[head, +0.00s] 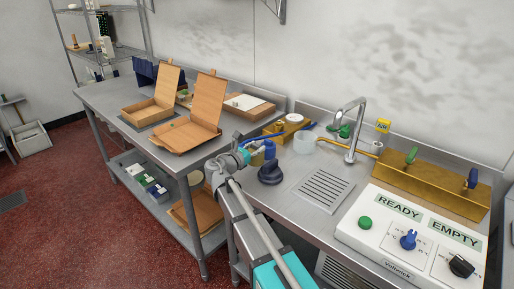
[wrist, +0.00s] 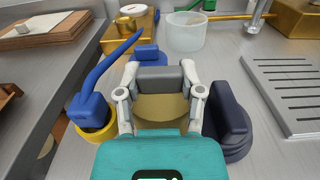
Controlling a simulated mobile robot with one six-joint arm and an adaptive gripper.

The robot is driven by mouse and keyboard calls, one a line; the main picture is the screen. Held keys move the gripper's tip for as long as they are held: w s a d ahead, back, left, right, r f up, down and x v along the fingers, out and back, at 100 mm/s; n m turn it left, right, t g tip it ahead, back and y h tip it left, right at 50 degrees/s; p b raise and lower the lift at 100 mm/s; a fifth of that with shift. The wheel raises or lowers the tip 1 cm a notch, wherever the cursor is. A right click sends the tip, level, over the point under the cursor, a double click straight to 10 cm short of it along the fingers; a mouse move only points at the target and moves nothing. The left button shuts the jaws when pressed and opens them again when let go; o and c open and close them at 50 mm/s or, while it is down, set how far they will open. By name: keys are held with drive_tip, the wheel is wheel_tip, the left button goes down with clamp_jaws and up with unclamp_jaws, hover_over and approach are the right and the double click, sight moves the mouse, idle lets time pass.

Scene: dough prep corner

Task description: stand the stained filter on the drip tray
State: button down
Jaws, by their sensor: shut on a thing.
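My gripper (wrist: 160,75) is shut on the grey grip of a piece with a stained, olive-brown round face (wrist: 160,110), which I take to be the stained filter. Its lower part is hidden behind my teal wrist. In the head view my gripper (head: 242,154) is over the near left part of the steel counter, and the held piece is hard to make out. The drip tray (head: 323,188) is a slotted metal plate set in the counter, right of my gripper and apart from it. It also shows at the right of the wrist view (wrist: 290,80).
A dark navy round piece with an upright grip (wrist: 228,125) stands close at my gripper's right. A yellow ring with a blue handle (wrist: 95,120) is at its left. A translucent tub (wrist: 185,32) and faucet (head: 354,130) stand behind. A white control panel (head: 410,235) is at right.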

drive_tip(key=s+a+r+p, duration=0.2)
drive_tip(key=s+r+p, duration=0.6)
drive_tip(key=s, duration=0.5)
drive_tip(key=shift+s+a+r, duration=0.15)
drive_tip(key=shift+s+r, duration=0.1)
drive_tip(key=shift+r, duration=0.45)
drive_tip(key=shift+w, duration=0.1)
